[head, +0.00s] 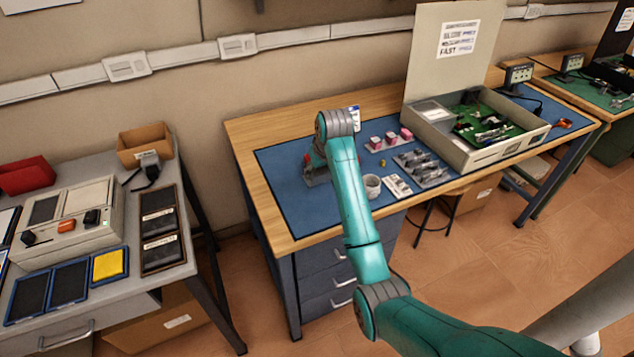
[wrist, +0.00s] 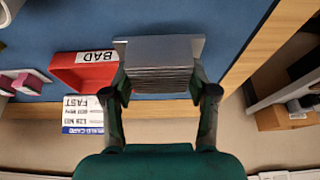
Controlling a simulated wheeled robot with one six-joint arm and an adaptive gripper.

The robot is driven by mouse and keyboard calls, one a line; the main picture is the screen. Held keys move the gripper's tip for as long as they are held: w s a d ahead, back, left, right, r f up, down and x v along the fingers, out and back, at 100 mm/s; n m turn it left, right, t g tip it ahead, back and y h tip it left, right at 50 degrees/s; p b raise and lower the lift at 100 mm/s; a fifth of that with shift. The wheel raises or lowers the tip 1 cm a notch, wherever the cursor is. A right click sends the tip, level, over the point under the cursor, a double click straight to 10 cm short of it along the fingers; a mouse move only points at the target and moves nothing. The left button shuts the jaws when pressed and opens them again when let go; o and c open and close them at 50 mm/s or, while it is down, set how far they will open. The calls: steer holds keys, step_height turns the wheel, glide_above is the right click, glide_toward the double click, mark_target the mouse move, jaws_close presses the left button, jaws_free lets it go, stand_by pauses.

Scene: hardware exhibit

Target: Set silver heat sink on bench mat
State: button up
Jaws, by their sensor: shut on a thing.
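The silver heat sink (wrist: 160,52), a finned grey block with a flat plate, is between the fingers of my gripper (wrist: 160,80) in the wrist view. My gripper is shut on it. In the head view my gripper (head: 315,170) is over the left part of the blue bench mat (head: 300,212), partly hidden by my arm. The mat also shows behind the heat sink in the wrist view (wrist: 225,35). I cannot tell whether the heat sink touches the mat.
A red tray labelled BAD (wrist: 78,72) and a printed card (wrist: 83,114) are beside the heat sink. A white cup (head: 372,186), pink-topped parts (head: 391,138) and a tray of metal parts (head: 424,168) stand to the right. An open equipment case (head: 478,125) is farther right. The mat's front-left is clear.

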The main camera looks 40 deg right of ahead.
mark_target(318, 190)
steer(key=shift+f, duration=2.5)
steer(key=o, duration=0.9)
steer(key=shift+f, duration=0.1)
steer(key=shift+c, duration=0.2)
steer(key=v, duration=1.2)
